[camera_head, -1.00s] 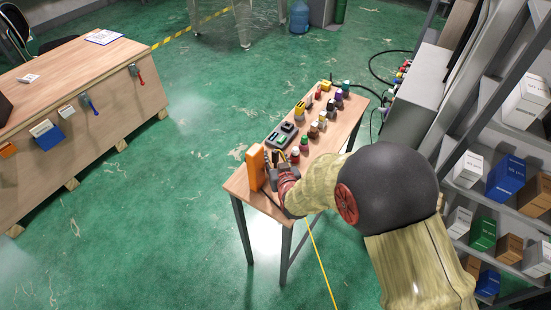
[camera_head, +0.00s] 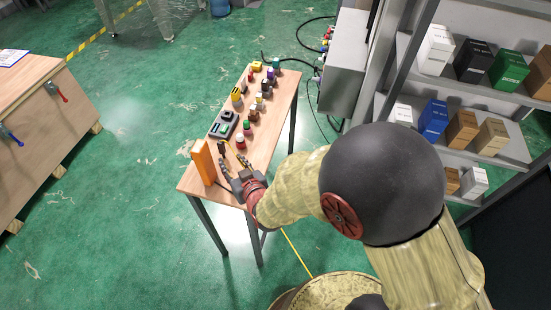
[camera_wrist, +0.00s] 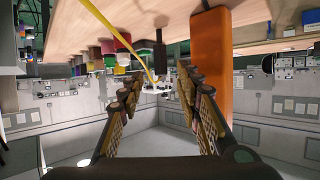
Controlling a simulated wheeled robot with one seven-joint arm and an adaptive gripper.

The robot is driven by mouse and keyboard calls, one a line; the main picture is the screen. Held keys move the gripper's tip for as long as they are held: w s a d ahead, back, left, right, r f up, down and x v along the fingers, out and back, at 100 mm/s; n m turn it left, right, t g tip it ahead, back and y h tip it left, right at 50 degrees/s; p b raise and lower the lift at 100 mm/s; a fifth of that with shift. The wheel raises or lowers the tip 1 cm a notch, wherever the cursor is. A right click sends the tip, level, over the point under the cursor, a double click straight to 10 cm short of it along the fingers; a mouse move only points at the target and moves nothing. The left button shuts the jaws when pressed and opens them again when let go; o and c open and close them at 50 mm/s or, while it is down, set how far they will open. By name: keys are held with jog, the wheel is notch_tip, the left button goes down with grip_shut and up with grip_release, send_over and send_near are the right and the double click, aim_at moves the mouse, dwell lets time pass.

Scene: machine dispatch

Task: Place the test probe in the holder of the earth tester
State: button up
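The earth tester (camera_head: 223,125) is a dark grey device with a greenish screen, lying on the narrow wooden table beyond my gripper. My gripper (camera_head: 234,168) is low over the table's near end, to the right of an upright orange panel (camera_head: 203,163). In the wrist view, which shows the table upside down, my gripper (camera_wrist: 158,92) has its fingers apart with nothing clearly between them. A thin dark upright piece (camera_wrist: 160,52), perhaps the test probe, stands past the fingertips beside the orange panel. A yellow lead (camera_wrist: 115,35) runs near it. The tester's holder cannot be made out.
Several coloured buttons and small parts (camera_head: 262,88) stand along the table (camera_head: 262,145) beyond and right of the tester. A grey cabinet (camera_head: 345,62) and shelves with boxes (camera_head: 465,98) are at the right. A wooden workbench (camera_head: 30,150) is at the left, with free green floor between.

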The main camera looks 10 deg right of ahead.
jog(key=s+d+r+m+g+h, duration=0.2)
jog(key=d+r+g, duration=0.1)
jog(key=d+r, duration=0.95)
jog(key=s+d+r+m+g+h, duration=0.1)
jog(key=s+d+r+g+h, duration=0.1)
jog(key=s+d+r, duration=0.5)
jog(key=s+d, duration=0.1)
jog(key=s, duration=0.2)
jog(key=shift+d, duration=0.35)
jog(key=shift+o, duration=0.6)
jog(key=s+d+r+m+g+h, duration=0.1)
jog(key=s+d, duration=0.4)
jog(key=s, duration=0.6)
jog(key=shift+r+g, duration=0.5)
jog(key=shift+r, duration=0.15)
